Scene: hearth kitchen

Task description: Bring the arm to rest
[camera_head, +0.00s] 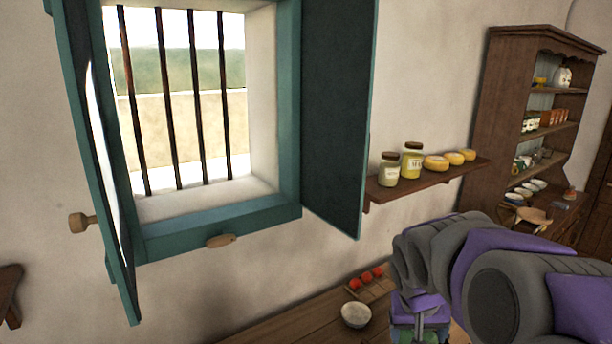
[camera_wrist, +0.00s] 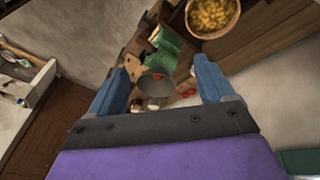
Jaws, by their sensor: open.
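My arm (camera_head: 480,265), grey and purple, reaches in from the right of the head view, bent over the wooden table. Its lower end points down near the bottom edge, where the fingers cannot be made out. In the wrist view, my gripper (camera_wrist: 163,72) has its two blue fingers spread wide apart. Nothing is held between them. The table items seen between the fingers appear to lie beyond the fingertips; the exact gap cannot be told.
The wooden table (camera_head: 290,325) below bears a white bowl (camera_head: 356,315) and red round items (camera_head: 366,279). A bowl of yellow pieces (camera_wrist: 212,14) and a grey vessel (camera_wrist: 156,83) show in the wrist view. An open shutter (camera_head: 338,110), wall shelf (camera_head: 430,184) and dresser (camera_head: 500,110) stand behind.

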